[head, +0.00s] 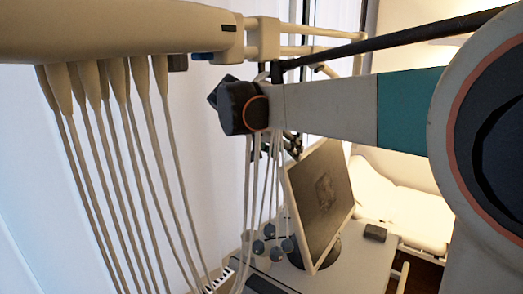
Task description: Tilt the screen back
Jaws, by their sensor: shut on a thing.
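The screen (322,202) is a dark flat panel with a pale frame on a dark round foot. It stands right of centre on a pale surface (352,268) and leans to one side in the picture. My arm reaches in from the right, in front of the view. My gripper (286,148) shows as dark parts below my wrist, at the top left corner of the screen. It is shut on the screen's edge there. My wrist and the hanging cables partly hide the gripper, so the fingertips are hard to make out.
A beige overhead unit (120,32) with several hanging hoses (125,150) fills the left. Several pale cables with dark round ends (270,245) hang beside the screen. A small dark box (375,232) lies right of it. A white bed (410,212) stands behind.

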